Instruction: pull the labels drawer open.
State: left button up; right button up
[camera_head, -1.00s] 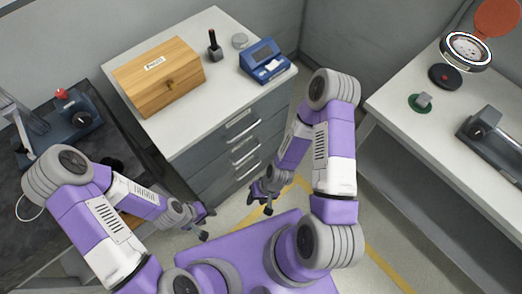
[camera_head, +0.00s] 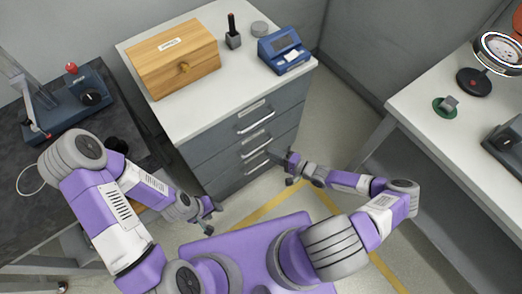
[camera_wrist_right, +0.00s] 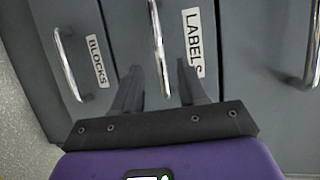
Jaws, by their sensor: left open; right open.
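The labels drawer (camera_wrist_right: 205,90) is the middle one of the grey drawer cabinet and looks shut. Its tag reads LABELS, and its silver bar handle (camera_wrist_right: 158,45) runs beside the tag. The handle also shows in the head view (camera_head: 257,144). My right gripper (camera_head: 283,167) is at the cabinet front, open and empty. In the right wrist view its two fingers (camera_wrist_right: 159,70) point at the drawer, one on either side of the handle's line; I cannot tell whether they touch it. My left gripper (camera_head: 210,215) is open and empty, low in front of the cabinet.
The BLOCKS drawer (camera_wrist_right: 82,70) is the bottom one; another handle (camera_wrist_right: 312,45) belongs to the top drawer. A wooden box (camera_head: 175,60), a blue device (camera_head: 283,50) and small items stand on the cabinet. Benches flank it left (camera_head: 60,200) and right (camera_head: 430,120). Open floor lies in front.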

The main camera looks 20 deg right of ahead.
jog(key=b+x, duration=0.1)
jog(key=x, duration=0.5)
jog(key=shift+a+b, duration=0.3)
jog(key=shift+b, duration=0.05)
jog(key=shift+w+f, duration=0.1)
grip_shut()
